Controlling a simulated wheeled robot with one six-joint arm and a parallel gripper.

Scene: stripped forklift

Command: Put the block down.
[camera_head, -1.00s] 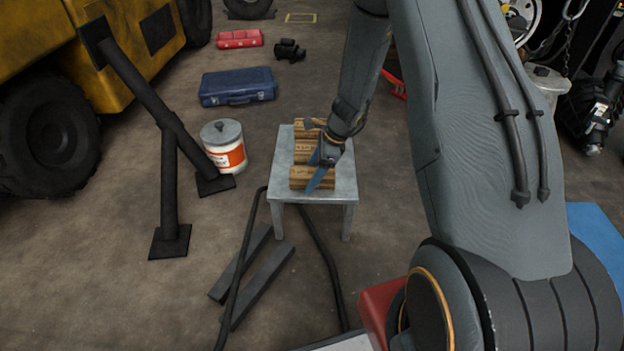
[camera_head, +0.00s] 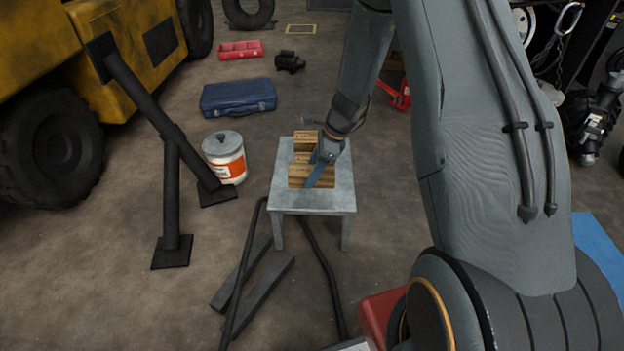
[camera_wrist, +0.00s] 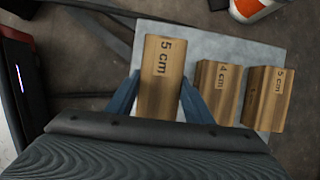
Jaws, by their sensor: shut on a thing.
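A wooden block marked "5 cm" (camera_wrist: 163,75) is between the two blue fingers of my gripper (camera_wrist: 160,95) in the wrist view. My gripper is shut on it, over the small grey table (camera_head: 340,195). Two other wooden blocks stand to its right in the wrist view: one marked "4 cm" (camera_wrist: 216,90) and another marked "5 cm" (camera_wrist: 266,98). In the head view, my gripper (camera_head: 317,172) partly hides the blocks. I cannot tell whether the held block touches the tabletop.
A white bucket with an orange label (camera_head: 224,158) stands left of the table. A blue case (camera_head: 238,96) and a red tray (camera_head: 240,49) lie behind. Dark bars (camera_head: 255,280) lie on the floor in front. A black support stand (camera_head: 170,190) props the yellow forklift (camera_head: 90,60).

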